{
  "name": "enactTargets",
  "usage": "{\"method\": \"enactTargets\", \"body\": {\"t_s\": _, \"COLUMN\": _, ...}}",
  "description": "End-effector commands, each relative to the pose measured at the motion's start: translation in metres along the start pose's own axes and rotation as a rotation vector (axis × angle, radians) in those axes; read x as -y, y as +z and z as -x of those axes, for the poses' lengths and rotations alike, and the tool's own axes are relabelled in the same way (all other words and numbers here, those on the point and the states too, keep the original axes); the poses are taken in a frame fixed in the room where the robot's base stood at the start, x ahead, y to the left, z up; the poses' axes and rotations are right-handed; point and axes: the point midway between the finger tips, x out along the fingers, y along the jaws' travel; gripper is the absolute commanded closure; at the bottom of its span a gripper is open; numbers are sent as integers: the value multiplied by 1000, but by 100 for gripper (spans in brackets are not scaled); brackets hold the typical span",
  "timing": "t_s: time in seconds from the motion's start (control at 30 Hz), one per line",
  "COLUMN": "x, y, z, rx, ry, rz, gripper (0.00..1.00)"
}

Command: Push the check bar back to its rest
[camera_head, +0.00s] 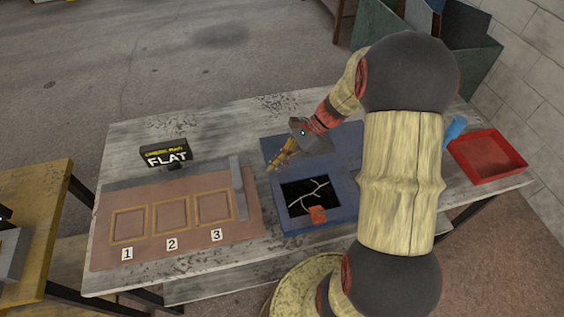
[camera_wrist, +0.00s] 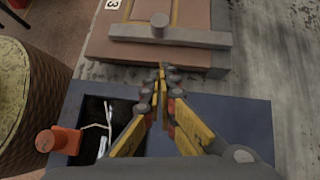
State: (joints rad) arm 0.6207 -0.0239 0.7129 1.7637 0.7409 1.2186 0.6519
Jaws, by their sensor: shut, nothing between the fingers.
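The check bar (camera_head: 238,188) is a grey bar lying across the right end of a brown board (camera_head: 150,250), just right of square 3. In the wrist view the bar (camera_wrist: 195,38) lies beyond my fingertips, with a round grey knob (camera_wrist: 160,20) on it. My gripper (camera_head: 270,169) is shut and empty, its yellow fingers pointing down-left over the left edge of a blue panel. In the wrist view the fingertips (camera_wrist: 162,70) meet near the board's edge, apart from the bar in the picture. Their exact height is unclear.
The blue panel (camera_head: 347,212) has a dark opening with pale branching lines and an orange block (camera_head: 317,214). A black sign (camera_head: 165,155) reading FLAT stands behind the board. A red tray (camera_head: 487,155) and a blue item (camera_head: 455,128) are at the right.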

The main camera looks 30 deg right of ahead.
Motion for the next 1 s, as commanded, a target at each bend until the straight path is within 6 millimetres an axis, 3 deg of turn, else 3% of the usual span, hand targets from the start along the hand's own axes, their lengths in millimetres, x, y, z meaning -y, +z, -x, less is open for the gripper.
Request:
{"method": "enactTargets", "body": {"t_s": 0.2, "x": -1, "y": -2, "z": -46, "rx": 0, "ry": 4, "rz": 2, "gripper": 100}}
{"method": "enactTargets", "body": {"t_s": 0.4, "x": -1, "y": 18, "z": -64, "rx": -2, "ry": 2, "rz": 4, "gripper": 100}}
{"method": "enactTargets", "body": {"t_s": 1.0, "x": -1, "y": 29, "z": -71, "rx": -1, "ry": 1, "rz": 1, "gripper": 100}}
